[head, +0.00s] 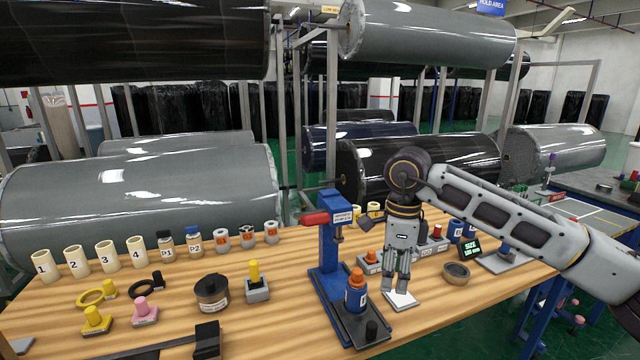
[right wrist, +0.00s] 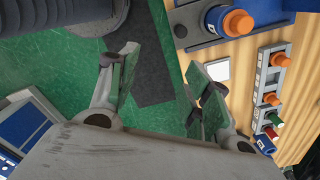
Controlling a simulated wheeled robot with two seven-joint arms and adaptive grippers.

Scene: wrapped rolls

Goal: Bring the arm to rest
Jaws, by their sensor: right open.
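My right arm reaches in from the right in the head view. Its gripper (head: 396,284) points down over the front part of the wooden table, beside a blue press-like stand (head: 331,240). A white square pad (head: 401,300) shows just below and beside the fingertips. In the right wrist view the gripper (right wrist: 165,82) has its two fingers spread apart with nothing between them. Green floor shows between and beyond them there. My left gripper is not in view.
Numbered cream cups line the left. Large wrapped rolls (head: 140,190) lie behind.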

